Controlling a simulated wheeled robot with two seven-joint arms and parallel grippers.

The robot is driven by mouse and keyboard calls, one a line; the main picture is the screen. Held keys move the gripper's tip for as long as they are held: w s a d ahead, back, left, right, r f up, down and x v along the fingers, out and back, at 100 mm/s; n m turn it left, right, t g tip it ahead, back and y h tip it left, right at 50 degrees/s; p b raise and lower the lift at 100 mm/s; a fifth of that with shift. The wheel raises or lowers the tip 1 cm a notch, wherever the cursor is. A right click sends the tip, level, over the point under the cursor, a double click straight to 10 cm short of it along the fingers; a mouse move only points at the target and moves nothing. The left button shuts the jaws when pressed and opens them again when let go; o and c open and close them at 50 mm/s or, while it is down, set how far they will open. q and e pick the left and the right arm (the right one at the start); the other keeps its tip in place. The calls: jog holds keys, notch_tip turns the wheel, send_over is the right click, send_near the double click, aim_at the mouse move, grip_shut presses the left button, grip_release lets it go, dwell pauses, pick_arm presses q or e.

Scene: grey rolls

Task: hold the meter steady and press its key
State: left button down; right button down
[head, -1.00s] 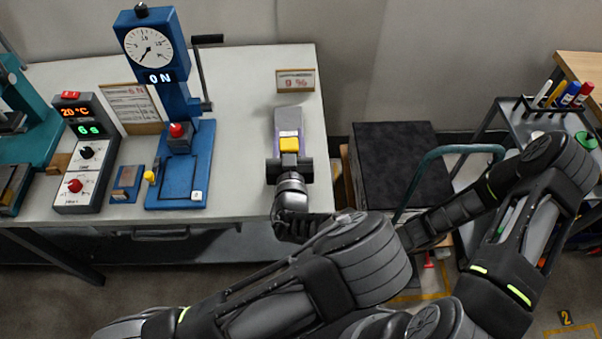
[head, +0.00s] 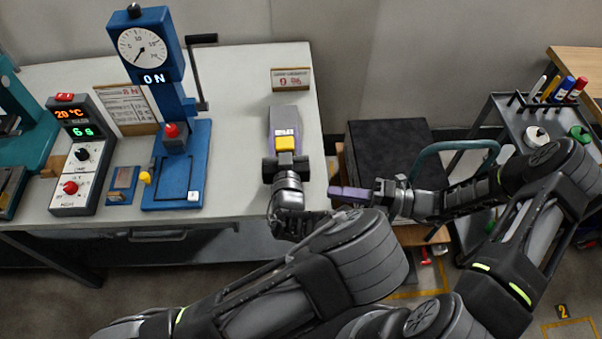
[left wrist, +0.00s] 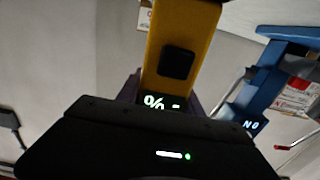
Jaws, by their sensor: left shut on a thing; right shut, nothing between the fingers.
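The meter (head: 285,143) is a grey and yellow handheld device at the right end of the workbench. My left gripper (head: 284,150) is shut on it, with purple fingers along its sides. I cannot tell whether it touches the bench top.
A sign (head: 291,79) stands behind the meter. A blue dial press (head: 178,150) and a grey control box (head: 80,155) stand further left on the bench (head: 235,130). A black-topped box (head: 390,150) and a tool cart (head: 510,130) are on the right.

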jog(key=shift+a, duration=0.15)
jog(key=x, duration=0.9)
jog(key=w, duration=0.3)
jog(key=shift+w+a, duration=0.1)
jog(key=shift+a, duration=0.3)
jog(key=shift+w, duration=0.5)
jog(key=shift+w, duration=1.1)
jog(key=shift+d, duration=0.1)
